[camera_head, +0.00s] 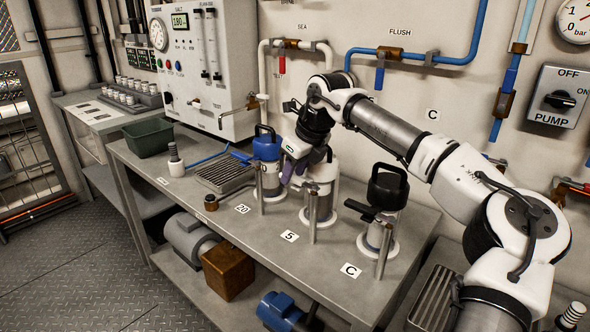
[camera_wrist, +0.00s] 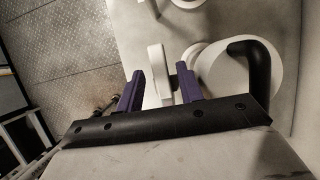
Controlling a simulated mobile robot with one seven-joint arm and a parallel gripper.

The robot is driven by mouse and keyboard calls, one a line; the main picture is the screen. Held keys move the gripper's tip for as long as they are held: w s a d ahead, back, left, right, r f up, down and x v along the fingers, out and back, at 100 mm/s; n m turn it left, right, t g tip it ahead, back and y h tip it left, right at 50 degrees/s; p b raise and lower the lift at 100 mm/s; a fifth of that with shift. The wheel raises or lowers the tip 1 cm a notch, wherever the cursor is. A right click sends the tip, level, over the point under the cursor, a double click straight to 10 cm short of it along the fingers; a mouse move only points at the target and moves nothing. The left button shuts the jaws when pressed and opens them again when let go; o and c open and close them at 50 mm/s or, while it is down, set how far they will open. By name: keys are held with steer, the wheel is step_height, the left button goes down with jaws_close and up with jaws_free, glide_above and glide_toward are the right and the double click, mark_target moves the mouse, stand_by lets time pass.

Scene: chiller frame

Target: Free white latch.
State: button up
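Three filter housings stand in a row on the bench. The middle one (camera_head: 324,187), by the "5" label, is partly hidden behind my gripper (camera_head: 292,168). In the wrist view, its white lid (camera_wrist: 208,68) and black loop handle (camera_wrist: 258,72) are at the right. A white bar, apparently the white latch (camera_wrist: 156,62), stands between the two purple fingers of my gripper (camera_wrist: 162,78). The fingers are apart on either side of it, with a gap visible; a small dark pin shows near the right finger. Firm contact cannot be seen.
A blue-lidded housing (camera_head: 267,150) stands close left of my gripper, and a black-lidded housing (camera_head: 385,190) stands to the right. Upright posts (camera_head: 383,250) stand in front of the housings. A drip tray (camera_head: 222,173) and green bin (camera_head: 148,137) are further left. The bench front is mostly clear.

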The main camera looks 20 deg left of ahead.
jaws_close()
